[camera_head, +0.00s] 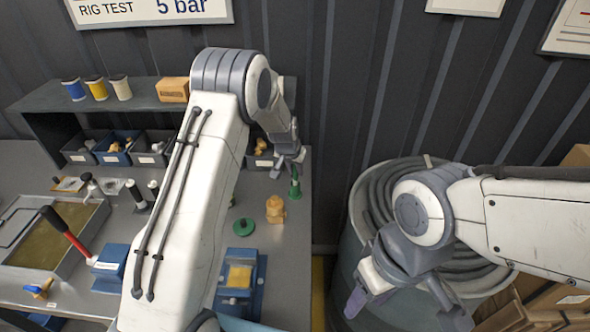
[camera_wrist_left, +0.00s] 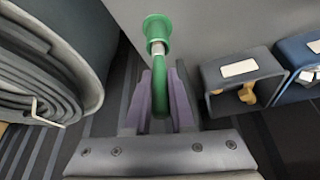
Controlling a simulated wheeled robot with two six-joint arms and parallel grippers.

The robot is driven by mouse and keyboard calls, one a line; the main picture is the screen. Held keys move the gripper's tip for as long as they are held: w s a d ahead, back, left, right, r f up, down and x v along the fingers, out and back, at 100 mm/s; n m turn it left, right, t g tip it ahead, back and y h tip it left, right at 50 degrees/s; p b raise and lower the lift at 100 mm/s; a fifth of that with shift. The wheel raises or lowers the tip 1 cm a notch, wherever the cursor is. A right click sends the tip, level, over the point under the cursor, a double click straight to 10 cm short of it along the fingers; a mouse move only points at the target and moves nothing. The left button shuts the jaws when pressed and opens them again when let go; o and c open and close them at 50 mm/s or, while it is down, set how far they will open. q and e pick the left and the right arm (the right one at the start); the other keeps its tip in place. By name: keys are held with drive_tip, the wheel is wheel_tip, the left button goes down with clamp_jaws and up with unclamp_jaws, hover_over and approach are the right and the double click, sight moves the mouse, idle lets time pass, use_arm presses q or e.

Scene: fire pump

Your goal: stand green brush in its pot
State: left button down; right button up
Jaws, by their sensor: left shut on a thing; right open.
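My left gripper (camera_head: 288,160) reaches over the back right of the bench, pointing down. In the left wrist view its purple fingers are shut on the green handle of the green brush (camera_wrist_left: 160,88). The brush's metal ferrule points away from the fingers, at the mouth of a round green pot (camera_wrist_left: 157,27). The bristles are hidden; how deep they sit I cannot tell. In the head view the green brush and pot (camera_head: 294,187) show as one narrow upright shape below the gripper. My right gripper (camera_head: 402,300) is open and empty above the hose drum.
A green disc with a knob (camera_head: 243,227), a tan brass-like fitting (camera_head: 275,208) and a blue fixture (camera_head: 238,278) are on the bench near my left arm. Bins (camera_head: 150,160) line the back. The hose drum (camera_head: 352,215) stands right of the bench edge.

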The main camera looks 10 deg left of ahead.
use_arm(q)
drive_tip(key=c, duration=0.7)
unclamp_jaws()
drive_tip(key=shift+r, duration=0.1)
drive_tip(key=shift+b+v, duration=1.4)
drive_tip(key=shift+v, duration=3.75)
drive_tip(key=shift+s+d, duration=0.1)
